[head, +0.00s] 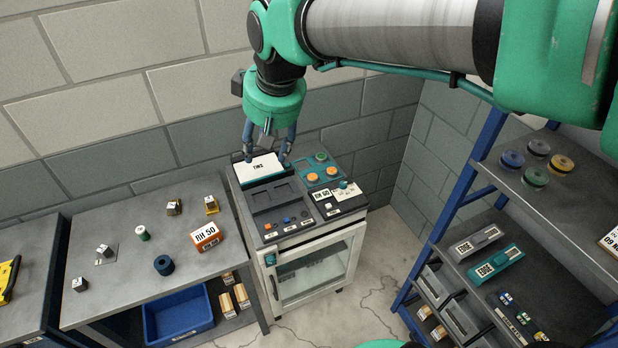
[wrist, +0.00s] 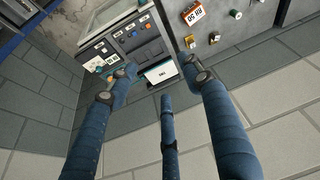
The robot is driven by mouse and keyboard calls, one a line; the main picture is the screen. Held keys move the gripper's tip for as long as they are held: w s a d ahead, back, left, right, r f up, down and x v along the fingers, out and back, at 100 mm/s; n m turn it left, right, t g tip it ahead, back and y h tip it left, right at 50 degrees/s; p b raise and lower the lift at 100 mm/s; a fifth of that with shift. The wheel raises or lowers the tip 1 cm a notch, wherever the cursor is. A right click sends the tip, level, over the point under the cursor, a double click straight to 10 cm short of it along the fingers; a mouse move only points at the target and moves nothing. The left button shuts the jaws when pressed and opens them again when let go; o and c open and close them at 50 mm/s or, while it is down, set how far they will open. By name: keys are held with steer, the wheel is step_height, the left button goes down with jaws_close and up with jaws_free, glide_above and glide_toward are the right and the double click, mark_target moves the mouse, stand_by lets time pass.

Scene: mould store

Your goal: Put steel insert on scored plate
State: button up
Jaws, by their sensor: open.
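My gripper (head: 267,157) is open and empty, with its fingers pointing down over the back of the white cabinet top. In the wrist view its blue fingers (wrist: 160,78) are spread apart around a white labelled card on that cabinet. A small grey metal block (head: 104,249), which looks like the steel insert, sits on a thin flat grey plate (head: 108,260) on the left table. The plate may be the scored plate, but its markings are too small to tell. A second small grey block (head: 80,284) lies nearer the table's front left. My gripper is well away from both.
The grey table (head: 190,262) also holds brass-coloured blocks (head: 211,205), a green spool (head: 142,233), a dark blue ring (head: 163,265) and an orange-white label box (head: 205,237). The cabinet (head: 318,240) stands beside it. A blue-framed shelf (head: 462,195) is at right.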

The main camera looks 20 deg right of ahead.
steer(key=s+d+f+m, duration=0.1)
steer(key=s+d+f, duration=0.1)
steer(key=s, duration=0.7)
steer(key=s+d+f+m+t, duration=0.1)
steer(key=s+d+f+m, duration=0.1)
steer(key=s, duration=0.8)
steer(key=shift+d+h, duration=0.4)
steer(key=shift+d, duration=0.5)
steer(key=shift+w+f, duration=0.1)
steer(key=shift+f, duration=0.05)
step_height(320, 180, down, 2)
steer(key=shift+b, duration=1.1)
steer(key=shift+c, duration=0.4)
